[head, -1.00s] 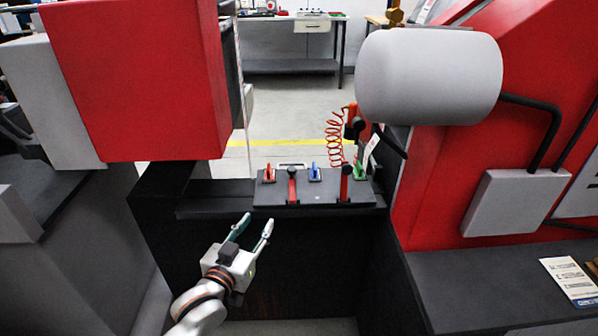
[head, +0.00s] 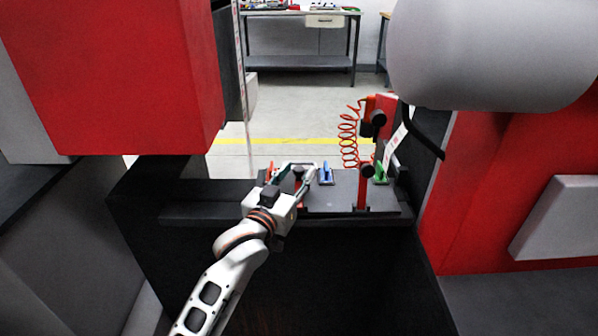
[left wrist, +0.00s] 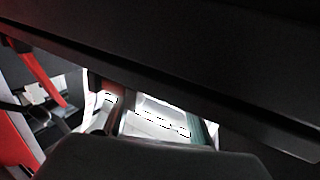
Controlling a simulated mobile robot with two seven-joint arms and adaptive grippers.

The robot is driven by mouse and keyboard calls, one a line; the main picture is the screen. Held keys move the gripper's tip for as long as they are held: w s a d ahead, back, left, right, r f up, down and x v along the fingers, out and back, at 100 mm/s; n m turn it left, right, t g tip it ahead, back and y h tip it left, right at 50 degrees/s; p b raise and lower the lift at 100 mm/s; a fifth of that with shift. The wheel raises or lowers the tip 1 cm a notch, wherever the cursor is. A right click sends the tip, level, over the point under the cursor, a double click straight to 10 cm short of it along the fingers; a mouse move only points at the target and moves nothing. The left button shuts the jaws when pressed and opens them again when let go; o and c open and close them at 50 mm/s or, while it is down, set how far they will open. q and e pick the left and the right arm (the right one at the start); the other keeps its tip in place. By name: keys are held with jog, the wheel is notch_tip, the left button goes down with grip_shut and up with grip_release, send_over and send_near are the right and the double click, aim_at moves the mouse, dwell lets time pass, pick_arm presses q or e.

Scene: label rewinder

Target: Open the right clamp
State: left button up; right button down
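The right clamp (head: 362,192) shows in the head view as a red upright lever with a black knob, standing on the right part of the dark plate (head: 330,199). The left clamp (head: 302,204) is a similar red lever, mostly hidden by my left gripper (head: 300,171). The left gripper is at the left clamp, with its fingers apart on either side of that clamp's black knob; contact cannot be told. It is left of the right clamp and apart from it. The left wrist view is mostly blocked by dark surfaces. My right gripper is not in view.
Blue (head: 326,173) and green (head: 380,173) small handles stand on the plate's back edge. A red coiled hose (head: 348,137) hangs behind the right clamp. A large grey roller (head: 490,55) overhangs at the right, and a red housing (head: 110,75) at the left.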

pick_arm(q)
jog(key=shift+x, duration=0.85)
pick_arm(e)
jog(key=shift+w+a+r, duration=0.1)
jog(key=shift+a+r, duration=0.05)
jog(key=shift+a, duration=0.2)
pick_arm(q)
grip_shut()
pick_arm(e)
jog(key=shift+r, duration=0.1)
